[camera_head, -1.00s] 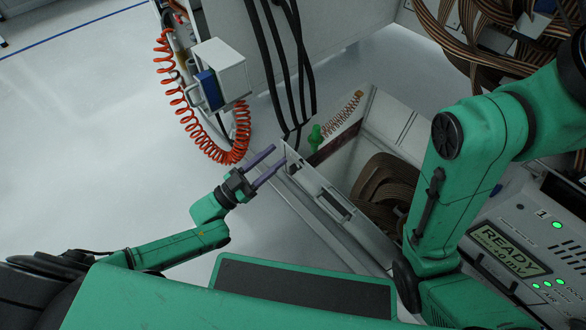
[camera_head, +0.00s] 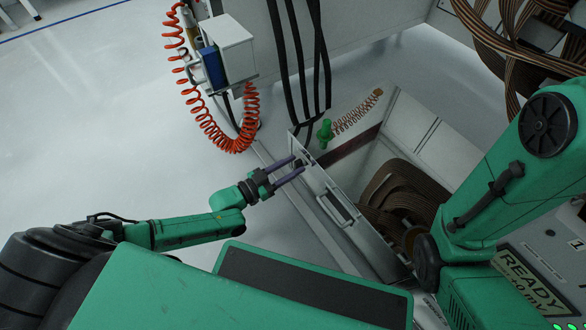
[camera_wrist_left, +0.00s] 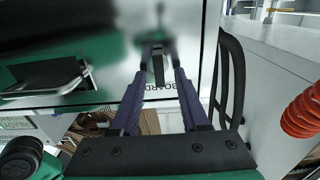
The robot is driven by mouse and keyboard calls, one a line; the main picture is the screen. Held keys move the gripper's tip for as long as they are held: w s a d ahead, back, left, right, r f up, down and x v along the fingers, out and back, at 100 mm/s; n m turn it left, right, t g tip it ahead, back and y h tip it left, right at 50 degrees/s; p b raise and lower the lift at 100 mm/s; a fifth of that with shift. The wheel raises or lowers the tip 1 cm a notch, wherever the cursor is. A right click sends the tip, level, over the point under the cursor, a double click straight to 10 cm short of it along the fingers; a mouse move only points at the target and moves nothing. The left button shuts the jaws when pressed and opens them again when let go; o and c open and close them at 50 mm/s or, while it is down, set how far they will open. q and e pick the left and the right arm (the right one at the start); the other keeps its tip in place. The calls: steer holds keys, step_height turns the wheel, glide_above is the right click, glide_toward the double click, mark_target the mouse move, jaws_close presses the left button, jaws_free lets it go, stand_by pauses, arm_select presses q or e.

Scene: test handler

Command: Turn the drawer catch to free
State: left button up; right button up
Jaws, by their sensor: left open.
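The open drawer (camera_head: 375,243) has a pale front with a recessed handle (camera_head: 338,204). The handle also shows at the left of the left wrist view (camera_wrist_left: 45,76). A small dark catch (camera_wrist_left: 158,66) sits on the drawer front, its tab pointing along my fingers, above partly covered lettering ending in "BOARD". In the head view the catch is small, at the drawer's far upper corner (camera_head: 304,160). My left gripper (camera_head: 298,165) is open, its purple fingertips at that corner. In the left wrist view the fingertips (camera_wrist_left: 159,76) lie either side of the tab; contact is unclear. My right gripper is out of view.
Brown ribbon cables (camera_head: 390,200) fill the drawer. A green fitting (camera_head: 325,132) with a coiled line stands behind it. Black cables (camera_head: 300,70) hang close by. An orange coiled hose (camera_head: 215,125) hangs left. Open floor (camera_head: 90,130) lies left.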

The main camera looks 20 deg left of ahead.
arm_select(q)
steer(key=shift+w+d, duration=0.2)
jaws_close()
steer(key=shift+n, duration=0.5)
steer(key=n, duration=1.1)
steer(key=f+n, duration=0.1)
steer(key=n, duration=0.4)
steer(key=shift+w+a+n, duration=0.35)
steer(key=shift+a+n, duration=0.05)
